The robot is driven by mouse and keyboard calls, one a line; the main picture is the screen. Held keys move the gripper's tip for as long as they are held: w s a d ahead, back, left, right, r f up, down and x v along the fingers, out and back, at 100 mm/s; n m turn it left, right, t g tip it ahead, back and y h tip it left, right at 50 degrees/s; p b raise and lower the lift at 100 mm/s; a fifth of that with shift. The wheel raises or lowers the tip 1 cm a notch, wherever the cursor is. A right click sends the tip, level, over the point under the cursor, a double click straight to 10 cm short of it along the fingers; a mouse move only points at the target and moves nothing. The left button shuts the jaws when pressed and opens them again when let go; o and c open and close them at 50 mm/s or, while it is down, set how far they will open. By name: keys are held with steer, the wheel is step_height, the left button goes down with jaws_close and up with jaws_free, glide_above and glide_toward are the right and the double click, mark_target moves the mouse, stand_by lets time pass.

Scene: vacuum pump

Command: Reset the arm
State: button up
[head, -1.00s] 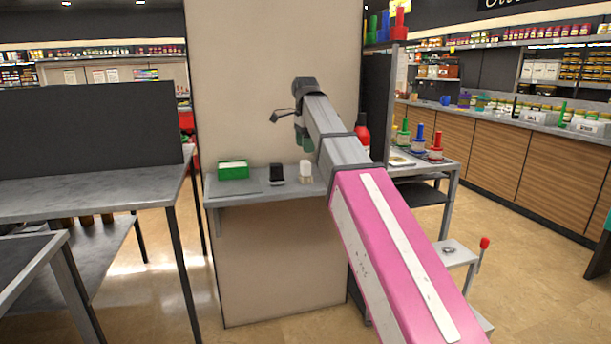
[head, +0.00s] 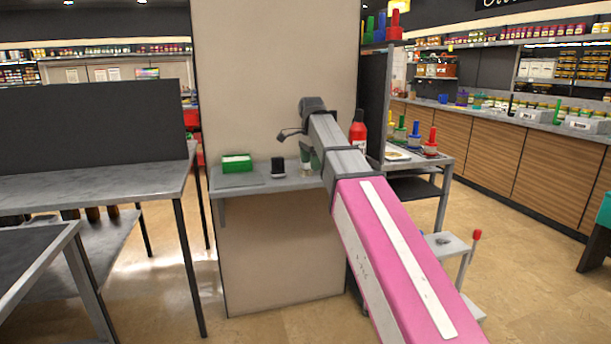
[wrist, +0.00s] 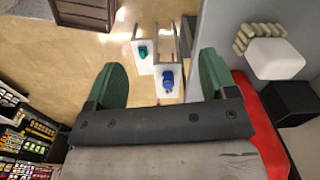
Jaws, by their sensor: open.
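My pink and grey arm reaches forward in the head view, over the right part of the small wall shelf (head: 250,182). Its end is near the pale pillar. My gripper (wrist: 158,80) is open in the wrist view, its two green fingers spread wide with nothing between them. In the head view the fingers show only in part, just above the shelf. A red bottle (head: 357,132) stands close to the right of my arm, and a red surface (wrist: 262,120) shows beside the gripper in the wrist view.
On the shelf are a green box (head: 236,163) and a black item (head: 278,167). A grey table (head: 90,190) with a dark panel stands left. Coloured pumps (head: 415,135) stand on a side table at right. A stepped stand with a red knob (head: 477,235) is lower right.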

steer(key=s+d+f+n, duration=0.2)
steer(key=d+f, duration=0.1)
steer(key=f, duration=0.5)
steer(key=s+d+f+n, duration=0.1)
steer(key=d+f+n, duration=0.15)
steer(key=f, duration=0.45)
steer(key=s+d+f+n, duration=0.1)
steer(key=s+d+f, duration=0.15)
steer(key=f, duration=0.55)
steer(key=s+d+f+n, duration=0.3)
steer(key=s+f, duration=0.3)
steer(key=f, duration=0.4)
steer(key=s+d+f+n, duration=0.4)
steer(key=s+d+f, duration=0.2)
steer(key=f, duration=0.4)
steer(key=shift+s, duration=0.55)
steer(key=shift+n, duration=0.25)
